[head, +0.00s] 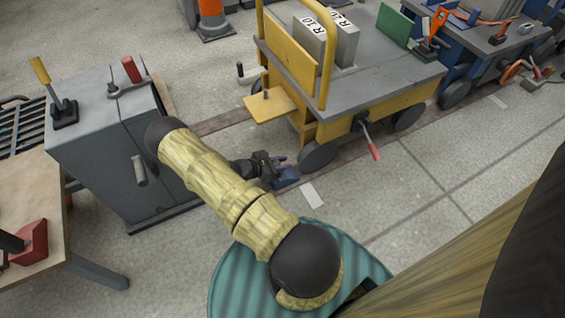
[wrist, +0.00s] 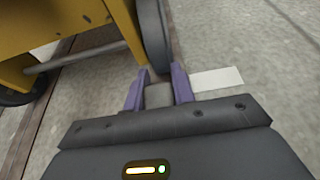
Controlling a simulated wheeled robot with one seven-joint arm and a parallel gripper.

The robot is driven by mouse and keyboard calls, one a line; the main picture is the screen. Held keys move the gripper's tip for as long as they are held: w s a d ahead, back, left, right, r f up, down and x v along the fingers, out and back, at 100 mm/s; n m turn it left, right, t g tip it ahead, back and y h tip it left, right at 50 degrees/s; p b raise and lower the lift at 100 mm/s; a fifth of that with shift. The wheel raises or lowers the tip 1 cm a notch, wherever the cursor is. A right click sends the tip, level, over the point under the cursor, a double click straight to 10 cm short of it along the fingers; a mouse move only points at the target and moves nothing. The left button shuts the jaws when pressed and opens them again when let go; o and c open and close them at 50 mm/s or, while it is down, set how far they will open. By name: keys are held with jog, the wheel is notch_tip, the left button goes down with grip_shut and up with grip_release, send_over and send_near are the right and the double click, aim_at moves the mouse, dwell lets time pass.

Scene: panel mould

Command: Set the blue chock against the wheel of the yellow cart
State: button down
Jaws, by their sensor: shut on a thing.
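The yellow cart (head: 292,62) stands on the floor at the top middle of the head view. Its near wheel (head: 318,158) also shows in the wrist view (wrist: 153,36), just beyond the fingertips. The blue chock (head: 287,178) is low at the floor beside this wheel, on its left side. My gripper (head: 272,168) is shut on the chock; its purple fingers (wrist: 159,88) stand either side of a grey block in the wrist view. The fingers hide part of the chock. I cannot tell whether the chock touches the wheel or the floor.
A grey cabinet (head: 95,150) with levers stands left of my arm. A blue cart (head: 480,62) is behind on the right. A red-handled lever (head: 371,143) sticks out from the yellow cart. A white floor mark (head: 313,195) lies beside the chock. The floor at right is clear.

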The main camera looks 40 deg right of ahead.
jog(key=shift+f, duration=0.1)
jog(key=c, duration=1.1)
grip_release()
jog(key=shift+f, duration=0.1)
jog(key=p+v, duration=0.5)
jog(key=v, duration=0.7)
